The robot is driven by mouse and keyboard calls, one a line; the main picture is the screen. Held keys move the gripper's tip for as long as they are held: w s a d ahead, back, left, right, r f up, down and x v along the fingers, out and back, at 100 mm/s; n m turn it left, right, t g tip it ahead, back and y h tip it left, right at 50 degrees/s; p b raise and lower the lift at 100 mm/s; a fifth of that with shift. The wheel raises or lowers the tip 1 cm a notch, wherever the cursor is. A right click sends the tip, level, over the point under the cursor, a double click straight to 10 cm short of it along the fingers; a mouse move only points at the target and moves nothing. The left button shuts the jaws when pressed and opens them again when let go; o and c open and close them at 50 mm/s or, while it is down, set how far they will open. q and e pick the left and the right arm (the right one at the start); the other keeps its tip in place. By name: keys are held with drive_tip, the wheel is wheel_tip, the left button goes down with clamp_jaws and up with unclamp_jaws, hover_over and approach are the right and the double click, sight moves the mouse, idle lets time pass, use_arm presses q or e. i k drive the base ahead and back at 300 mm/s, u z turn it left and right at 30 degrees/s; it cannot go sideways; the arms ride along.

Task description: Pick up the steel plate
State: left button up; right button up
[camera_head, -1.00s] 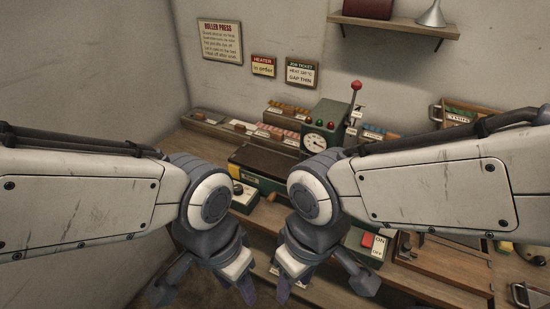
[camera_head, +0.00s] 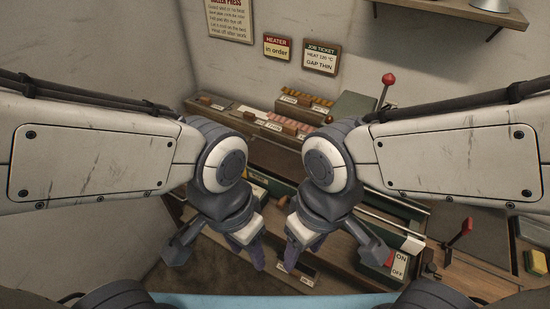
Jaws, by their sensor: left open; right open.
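I cannot make out a steel plate in the head view; my arms hide much of the bench. My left gripper (camera_head: 218,251) is open and points down over the front of the bench, left of centre. My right gripper (camera_head: 331,253) is open and points down just to its right. I see nothing held in either. The roller press (camera_head: 400,210) is partly hidden behind my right arm.
The wooden bench (camera_head: 215,268) runs along the wall. A red-knobbed lever (camera_head: 388,80) stands at the back and another (camera_head: 466,227) at the right. An ON/OFF switch box (camera_head: 398,262) sits beside my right gripper. A yellow block (camera_head: 537,262) lies far right.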

sight(221, 104)
drive_tip(key=k, duration=0.6)
drive_tip(key=u, duration=0.6)
drive_tip(key=i, duration=0.5)
drive_tip(key=u, duration=1)
drive_tip(key=i, duration=1.35)
drive_tip(key=z, duration=0.6)
drive_tip(key=i, duration=0.5)
drive_tip(key=z, duration=0.4)
